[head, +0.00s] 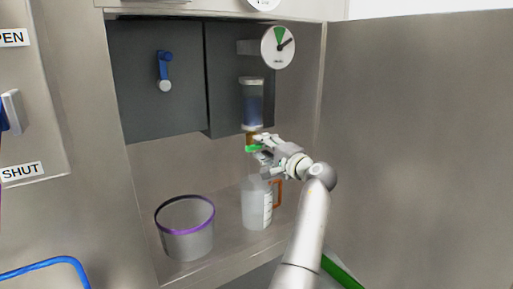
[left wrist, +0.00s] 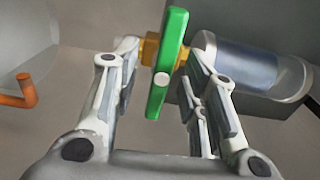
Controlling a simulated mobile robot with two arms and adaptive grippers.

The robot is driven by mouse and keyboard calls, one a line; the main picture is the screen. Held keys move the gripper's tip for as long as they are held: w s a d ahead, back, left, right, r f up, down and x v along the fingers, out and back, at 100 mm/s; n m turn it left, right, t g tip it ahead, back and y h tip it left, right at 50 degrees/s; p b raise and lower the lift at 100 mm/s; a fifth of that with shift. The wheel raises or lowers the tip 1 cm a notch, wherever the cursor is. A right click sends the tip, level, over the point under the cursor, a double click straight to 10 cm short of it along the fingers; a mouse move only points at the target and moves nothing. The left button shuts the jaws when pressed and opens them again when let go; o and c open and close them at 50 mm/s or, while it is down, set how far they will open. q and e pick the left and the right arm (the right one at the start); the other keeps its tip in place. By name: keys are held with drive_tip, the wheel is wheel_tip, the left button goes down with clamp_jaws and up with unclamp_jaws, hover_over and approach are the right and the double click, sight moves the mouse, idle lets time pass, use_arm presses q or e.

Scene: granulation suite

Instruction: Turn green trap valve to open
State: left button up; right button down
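The green trap valve handle (head: 253,149) sits on a brass fitting (head: 250,138) under a clear trap cylinder (head: 252,103) with blue-grey contents. In the left wrist view the handle (left wrist: 167,65) is a long flat green bar across the brass body (left wrist: 149,48), with the cylinder (left wrist: 250,65) to the right. My left gripper (head: 263,149) is at the handle. In the wrist view its fingers (left wrist: 162,55) are spread, one on each side of the green bar, with gaps visible. My right gripper is in neither view.
A jug (head: 254,212) with an orange handle stands below the valve. A purple-rimmed bucket (head: 185,240) stands to its left. A dial gauge (head: 278,47) is above right, and a blue lever (head: 163,68) is on the left dark panel. A wall closes the right side.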

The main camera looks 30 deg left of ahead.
use_arm(q)
drive_tip(key=shift+r, duration=0.1)
drive_tip(key=shift+c, duration=0.3)
clamp_jaws()
